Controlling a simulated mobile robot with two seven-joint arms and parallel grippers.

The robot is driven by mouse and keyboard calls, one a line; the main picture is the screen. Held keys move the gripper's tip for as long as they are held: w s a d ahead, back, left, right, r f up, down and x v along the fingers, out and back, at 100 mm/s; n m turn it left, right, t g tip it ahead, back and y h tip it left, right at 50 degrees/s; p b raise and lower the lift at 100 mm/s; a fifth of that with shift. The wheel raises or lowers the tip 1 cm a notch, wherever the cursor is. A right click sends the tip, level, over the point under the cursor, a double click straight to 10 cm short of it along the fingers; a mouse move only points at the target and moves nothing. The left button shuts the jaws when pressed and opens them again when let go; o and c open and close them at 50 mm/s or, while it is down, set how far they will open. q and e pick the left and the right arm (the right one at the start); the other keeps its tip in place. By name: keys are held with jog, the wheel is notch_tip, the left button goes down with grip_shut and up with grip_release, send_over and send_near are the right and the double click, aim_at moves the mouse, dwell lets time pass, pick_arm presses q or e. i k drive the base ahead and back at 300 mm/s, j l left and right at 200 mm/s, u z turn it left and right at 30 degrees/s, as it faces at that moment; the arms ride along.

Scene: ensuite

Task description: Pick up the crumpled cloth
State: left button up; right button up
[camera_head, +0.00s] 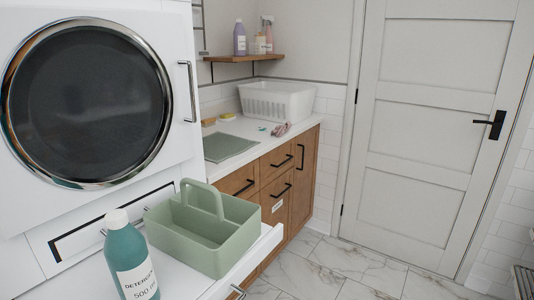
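A small crumpled pinkish cloth (281,129) lies on the white counter, near its front edge and in front of a white basket. It looks bunched up and is small at this distance. Neither of my grippers shows in the head view.
The white basket (276,100) stands at the counter's back. A grey-green mat (228,147) lies on the counter (248,130). A green caddy (211,258) and a teal detergent bottle (131,254) stand on a pulled-out white shelf nearby. Marble floor (328,268) is clear before the closed door (432,130).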

aim_at(279, 131)
jog(key=i+l, duration=0.65)
jog(key=l, duration=0.15)
jog(key=i+l, duration=1.05)
jog(key=i, duration=0.15)
jog(key=i+l+u, duration=0.1)
jog(key=i+l, duration=0.2)
jog(key=i, duration=0.2)
